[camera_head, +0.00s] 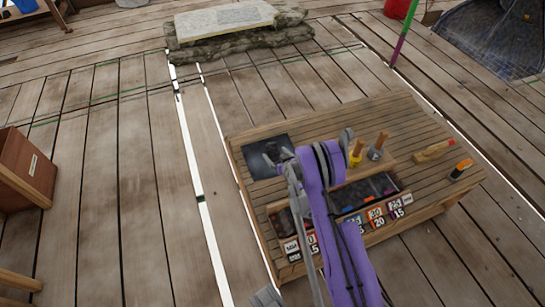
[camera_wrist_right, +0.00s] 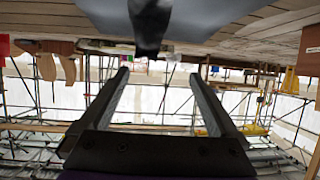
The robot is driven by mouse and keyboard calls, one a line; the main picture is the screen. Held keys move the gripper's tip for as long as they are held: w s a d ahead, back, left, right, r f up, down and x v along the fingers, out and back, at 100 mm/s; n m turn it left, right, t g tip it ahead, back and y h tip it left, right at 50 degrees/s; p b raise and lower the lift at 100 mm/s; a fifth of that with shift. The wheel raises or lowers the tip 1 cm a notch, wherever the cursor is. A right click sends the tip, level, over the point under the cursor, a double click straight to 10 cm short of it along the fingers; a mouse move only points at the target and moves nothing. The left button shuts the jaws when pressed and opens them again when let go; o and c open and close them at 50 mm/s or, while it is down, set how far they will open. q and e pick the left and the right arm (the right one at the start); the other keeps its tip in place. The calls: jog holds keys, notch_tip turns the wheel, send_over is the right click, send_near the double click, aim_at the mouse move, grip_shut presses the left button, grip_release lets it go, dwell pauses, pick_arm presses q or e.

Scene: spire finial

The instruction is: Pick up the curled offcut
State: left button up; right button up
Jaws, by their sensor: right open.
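A dark square sheet (camera_head: 256,162) lies at the far left corner of the wooden bench. In the right wrist view, a dark curled strip (camera_wrist_right: 150,24), which looks like the curled offcut, shows at the top centre against a grey surface (camera_wrist_right: 200,15). In the head view I cannot clearly separate the offcut from the sheet and my gripper. My right gripper (camera_head: 278,160) is over the sheet's right part. In the wrist view its two fingers (camera_wrist_right: 158,76) are apart with nothing between them; the strip lies beyond the tips. My left gripper is not in view.
The low bench (camera_head: 330,118) also carries yellow- and grey-based wooden-handled tools (camera_head: 356,156), a wooden block with a red end (camera_head: 434,150), an orange-and-black item (camera_head: 461,170) and a compartment tray (camera_head: 365,192) behind number labels. A brown box (camera_head: 27,170) stands left; plank floor between is clear.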

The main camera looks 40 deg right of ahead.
aim_at(274, 149)
jog(key=shift+s+d+f, duration=0.15)
jog(key=shift+d+f, duration=0.1)
jog(key=shift+f, duration=0.25)
jog(key=shift+s+d+f, duration=0.1)
jog(key=shift+d+f, duration=0.15)
jog(key=shift+f, duration=0.2)
jog(key=shift+d+f, duration=0.2)
jog(key=shift+f, duration=0.1)
jog(key=x, duration=0.2)
jog(key=b+x, duration=0.1)
jog(key=x, duration=0.1)
jog(key=b+x, duration=0.1)
jog(key=x, duration=0.1)
jog(key=shift+w+d+f, duration=0.1)
jog(key=shift+d+f, duration=0.05)
jog(key=shift+d, duration=0.2)
jog(key=shift+w+d+f, duration=0.1)
jog(key=shift+w, duration=0.3)
grip_shut()
